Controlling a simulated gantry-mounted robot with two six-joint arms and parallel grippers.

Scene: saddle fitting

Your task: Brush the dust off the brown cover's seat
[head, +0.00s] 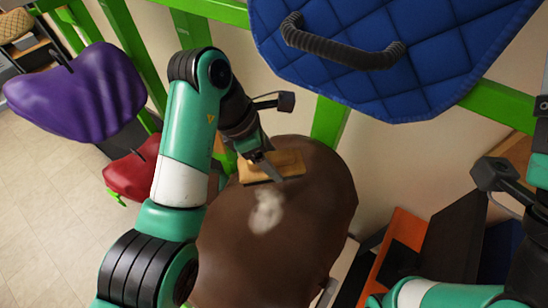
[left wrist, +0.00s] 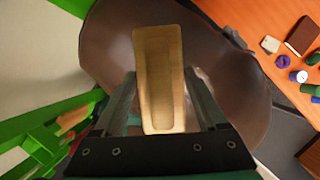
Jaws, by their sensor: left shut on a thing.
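The brown cover (head: 325,210), a rounded dark-brown seat, fills the lower middle of the head view, and it also shows in the left wrist view (left wrist: 108,45). A pale dust patch (head: 267,211) lies on its seat. My left gripper (head: 266,166) is shut on a tan wooden brush (head: 290,162) over the cover's upper part, just above the dust patch in the picture. The brush (left wrist: 158,70) sits between both fingers in the left wrist view. I cannot tell whether it touches the cover. My right arm is at the lower right; its fingertips are not clearly visible.
A blue quilted pad (head: 440,75) with a dark handle hangs at the top. Purple (head: 85,95) and red (head: 130,175) covers are at the left on a green frame (head: 328,122). An orange surface (left wrist: 285,50) with small items lies beside the brown cover.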

